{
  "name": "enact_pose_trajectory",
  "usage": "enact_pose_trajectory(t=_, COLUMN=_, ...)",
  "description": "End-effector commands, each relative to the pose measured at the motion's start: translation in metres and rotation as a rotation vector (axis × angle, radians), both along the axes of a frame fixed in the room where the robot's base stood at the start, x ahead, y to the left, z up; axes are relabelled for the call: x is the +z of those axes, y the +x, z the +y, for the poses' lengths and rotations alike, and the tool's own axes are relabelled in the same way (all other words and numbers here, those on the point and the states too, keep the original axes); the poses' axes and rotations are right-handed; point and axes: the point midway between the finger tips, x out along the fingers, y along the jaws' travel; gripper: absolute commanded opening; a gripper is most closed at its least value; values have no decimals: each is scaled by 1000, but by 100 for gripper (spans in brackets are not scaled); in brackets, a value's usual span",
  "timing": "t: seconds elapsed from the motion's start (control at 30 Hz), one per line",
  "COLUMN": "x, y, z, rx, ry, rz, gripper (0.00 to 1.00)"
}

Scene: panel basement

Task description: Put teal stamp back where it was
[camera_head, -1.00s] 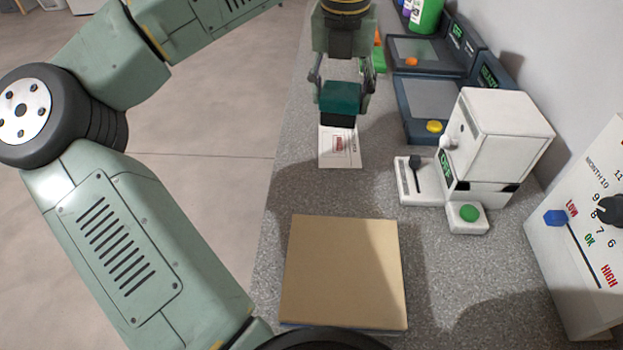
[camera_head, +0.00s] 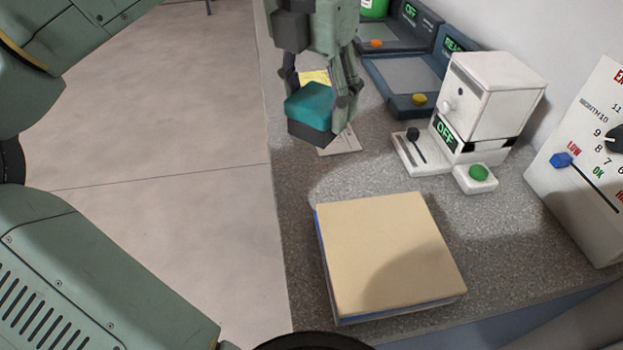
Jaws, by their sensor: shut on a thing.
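The teal stamp (camera_head: 309,104) has a teal top and a dark base. My gripper (camera_head: 322,95) is shut on it and holds it, a little tilted, over the left edge of the counter. A square tan-topped pad (camera_head: 385,250) with a blue lower edge lies in front, apart from the stamp. A bit of yellow (camera_head: 314,77) shows behind my gripper; I cannot tell what it is.
A white machine (camera_head: 490,95) with a dark lever and a green button (camera_head: 479,173) stands to the right. Dark panels with a yellow button (camera_head: 418,99) are behind it. A white dial panel (camera_head: 590,165) stands at far right. Speckled counter (camera_head: 295,235) is bare around the pad.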

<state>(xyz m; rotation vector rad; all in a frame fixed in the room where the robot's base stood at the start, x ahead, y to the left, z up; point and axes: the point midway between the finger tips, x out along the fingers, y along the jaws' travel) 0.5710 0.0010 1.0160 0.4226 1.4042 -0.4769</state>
Motion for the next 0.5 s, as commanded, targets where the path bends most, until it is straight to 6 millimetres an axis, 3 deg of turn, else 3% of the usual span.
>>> enact_pose_trajectory(t=0.3, x=-50, y=-2, z=0, rx=-8, ry=0, rz=1, gripper=37)
enact_pose_trajectory(t=0.5, x=-67, y=-1, z=0, rx=-6, ry=0, rz=0, gripper=37)
